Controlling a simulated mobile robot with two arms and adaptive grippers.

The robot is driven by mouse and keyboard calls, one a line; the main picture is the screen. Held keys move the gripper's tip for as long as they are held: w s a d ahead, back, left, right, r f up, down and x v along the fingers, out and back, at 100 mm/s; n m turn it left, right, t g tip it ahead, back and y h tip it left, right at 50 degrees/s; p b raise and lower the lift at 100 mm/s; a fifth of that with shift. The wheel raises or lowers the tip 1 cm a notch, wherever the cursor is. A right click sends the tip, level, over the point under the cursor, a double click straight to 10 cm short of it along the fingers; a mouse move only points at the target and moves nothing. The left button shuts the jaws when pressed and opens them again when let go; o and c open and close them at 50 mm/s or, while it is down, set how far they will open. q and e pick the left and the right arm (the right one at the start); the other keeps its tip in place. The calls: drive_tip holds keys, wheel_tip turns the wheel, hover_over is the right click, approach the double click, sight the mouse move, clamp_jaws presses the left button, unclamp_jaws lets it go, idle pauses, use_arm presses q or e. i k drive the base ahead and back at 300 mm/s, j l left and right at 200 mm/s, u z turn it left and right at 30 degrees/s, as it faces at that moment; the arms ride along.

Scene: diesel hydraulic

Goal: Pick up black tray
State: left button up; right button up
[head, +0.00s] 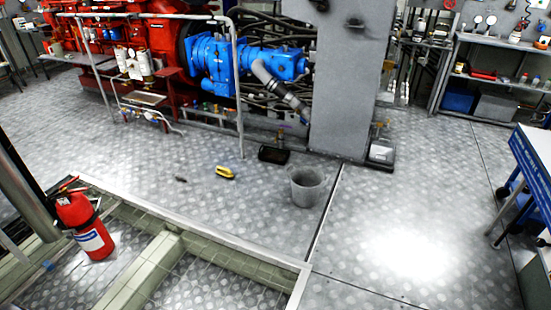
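A small black tray (273,155) lies on the metal floor in the head view, just in front of the engine and to the left of the grey pillar's foot. It is dark and low, and its contents are too small to tell. Neither of my grippers shows in the head view.
A grey bucket (306,186) stands in front of the tray, to its right. A yellow tool (225,172) and a small dark object (181,179) lie to the left. A grey pillar (348,80), metal railing (239,95) and red fire extinguisher (88,228) are obstacles. Floor (430,215) at right is clear.

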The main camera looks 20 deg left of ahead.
sight(278, 156)
drive_tip(key=i+j+u, duration=0.45)
drive_tip(key=i+u, duration=0.25)
drive_tip(key=i, duration=0.15)
